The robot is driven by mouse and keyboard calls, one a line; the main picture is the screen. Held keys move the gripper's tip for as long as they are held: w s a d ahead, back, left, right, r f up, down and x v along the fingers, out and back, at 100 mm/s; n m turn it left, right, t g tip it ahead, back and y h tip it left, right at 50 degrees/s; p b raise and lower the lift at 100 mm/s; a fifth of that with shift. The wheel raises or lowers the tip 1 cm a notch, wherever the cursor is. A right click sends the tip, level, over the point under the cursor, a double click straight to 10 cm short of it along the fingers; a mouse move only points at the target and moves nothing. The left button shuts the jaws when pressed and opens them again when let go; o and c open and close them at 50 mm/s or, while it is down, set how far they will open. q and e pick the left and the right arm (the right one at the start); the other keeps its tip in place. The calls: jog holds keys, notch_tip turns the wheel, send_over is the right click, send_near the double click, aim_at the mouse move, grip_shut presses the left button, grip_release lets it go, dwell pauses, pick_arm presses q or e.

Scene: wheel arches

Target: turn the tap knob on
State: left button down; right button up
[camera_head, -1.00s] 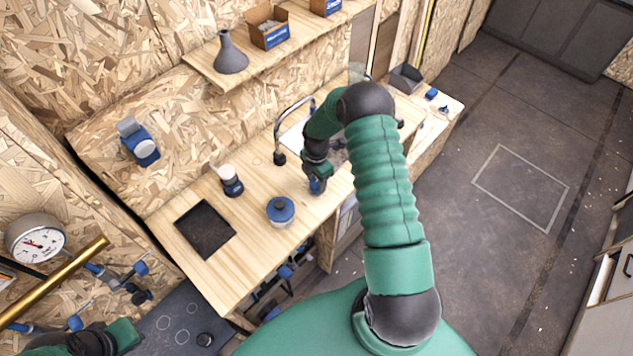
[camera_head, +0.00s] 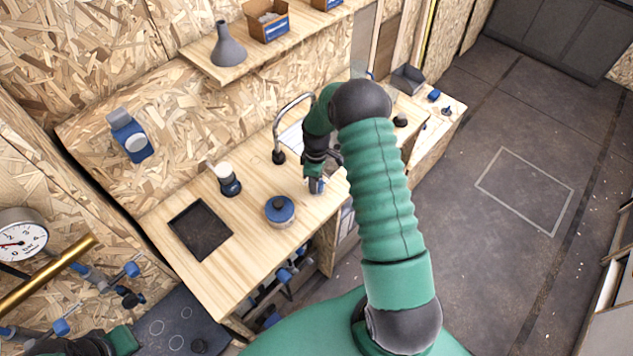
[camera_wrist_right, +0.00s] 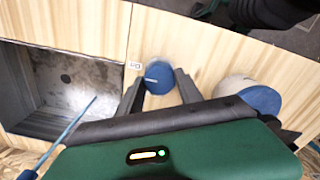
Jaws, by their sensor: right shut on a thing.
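The tap knob (camera_wrist_right: 158,77) is a round blue cap with a white line on its top, set in the wooden counter. A small label reading "On" (camera_wrist_right: 134,66) is beside it. My right gripper (camera_wrist_right: 160,90) has its fingers on both sides of the knob and is shut on it. In the head view my right gripper (camera_head: 315,184) points down at the counter and hides most of the knob. The chrome tap (camera_head: 292,112) arches behind it. My left gripper (camera_head: 112,342) is at the bottom left edge, and its fingers cannot be made out.
A metal sink (camera_wrist_right: 75,85) lies beside the knob. A blue-lidded round tin (camera_head: 279,210), a dark bottle with a white top (camera_head: 228,180) and a black square tray (camera_head: 200,230) are on the counter (camera_head: 245,252). A shelf holds a grey funnel (camera_head: 228,48). Open floor is at right.

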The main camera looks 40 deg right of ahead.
jog(key=m+b, duration=0.1)
jog(key=m, duration=0.4)
jog(key=shift+d, duration=0.1)
dwell(0.7)
jog(key=o, duration=1.4)
jog(key=shift+c, duration=0.2)
jog(key=shift+r, duration=0.1)
jog(key=shift+w+r+b, duration=0.1)
jog(key=shift+r+b, duration=0.2)
jog(key=shift+b, duration=0.05)
notch_tip(320, 180, up, 16)
jog(key=b, duration=0.2)
jog(key=shift+b, duration=0.3)
